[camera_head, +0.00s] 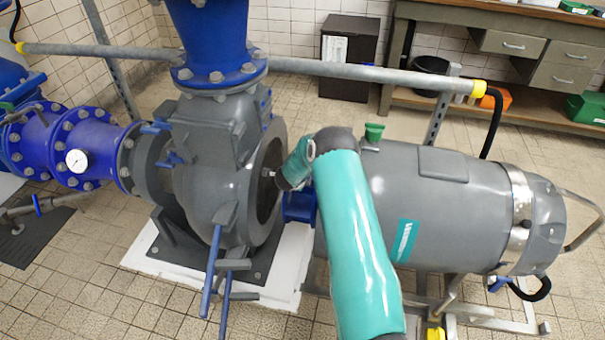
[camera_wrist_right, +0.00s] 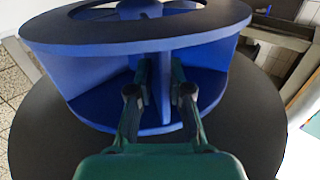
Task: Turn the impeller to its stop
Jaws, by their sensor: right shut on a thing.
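The impeller (camera_wrist_right: 85,55) fills the upper middle of the right wrist view: blue, with upright vanes between a dark-topped ring and a lower blue disc. My right gripper (camera_wrist_right: 160,78) reaches in between the discs, its two green and black fingers shut on a blue vane. In the head view a bit of the blue impeller (camera_head: 300,207) shows between the open pump casing (camera_head: 268,190) and the grey motor (camera_head: 440,205). My teal right arm covers most of it there, and the fingers are hidden. My left gripper is in neither view.
A grey rail (camera_head: 370,74) with yellow ends crosses behind the pump and motor. Blue handles (camera_head: 212,270) stick out at the casing's lower front. Blue pipework with a gauge (camera_head: 77,160) stands left. A workbench (camera_head: 530,50) and dark cabinet (camera_head: 348,55) stand at the back.

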